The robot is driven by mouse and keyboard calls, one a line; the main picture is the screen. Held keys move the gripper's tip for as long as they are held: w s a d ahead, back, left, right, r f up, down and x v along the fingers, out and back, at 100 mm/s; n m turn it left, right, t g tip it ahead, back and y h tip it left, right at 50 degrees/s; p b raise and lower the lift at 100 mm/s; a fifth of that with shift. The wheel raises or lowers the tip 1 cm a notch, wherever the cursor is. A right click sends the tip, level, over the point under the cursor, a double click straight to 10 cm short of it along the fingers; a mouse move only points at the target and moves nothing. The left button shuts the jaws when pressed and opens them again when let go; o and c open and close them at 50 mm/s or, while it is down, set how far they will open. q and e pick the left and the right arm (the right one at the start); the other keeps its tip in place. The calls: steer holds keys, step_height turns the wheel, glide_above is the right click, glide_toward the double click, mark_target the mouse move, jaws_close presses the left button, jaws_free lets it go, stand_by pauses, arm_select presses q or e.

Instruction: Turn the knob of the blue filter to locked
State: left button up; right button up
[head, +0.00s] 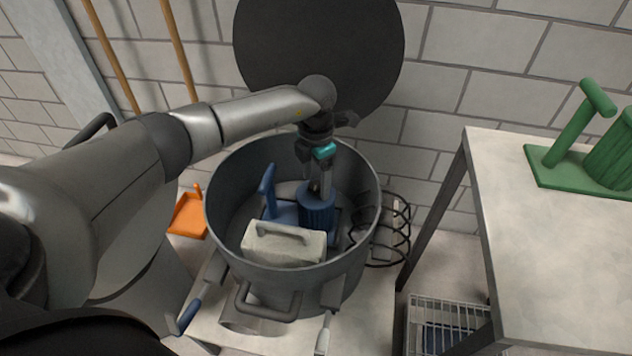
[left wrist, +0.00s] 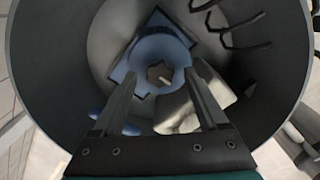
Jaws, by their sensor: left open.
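The blue filter (head: 317,212) stands inside a grey metal drum (head: 222,243), with a ribbed round body, a flat base and an upright blue handle (head: 267,183) to its left. My left gripper (head: 315,186) points down from above at the top of the filter, inside the drum. In the left wrist view the open fingers (left wrist: 160,82) lie on either side of the filter's round top (left wrist: 158,48). A small, dark knob-like part (left wrist: 158,75) shows in the middle; its setting cannot be told. My right gripper is not in view.
A pale block with a handle (head: 283,247) sits in the drum in front of the filter. The drum's round dark lid (head: 320,50) stands open behind. A black wire coil (head: 385,230) is at the drum's right. A green handled piece (head: 585,150) stands on the right table (head: 560,250).

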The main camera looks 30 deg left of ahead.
arm_select(q)
steer(key=shift+f, duration=0.2)
steer(key=shift+c, duration=0.3)
jaws_close()
stand_by(0.3)
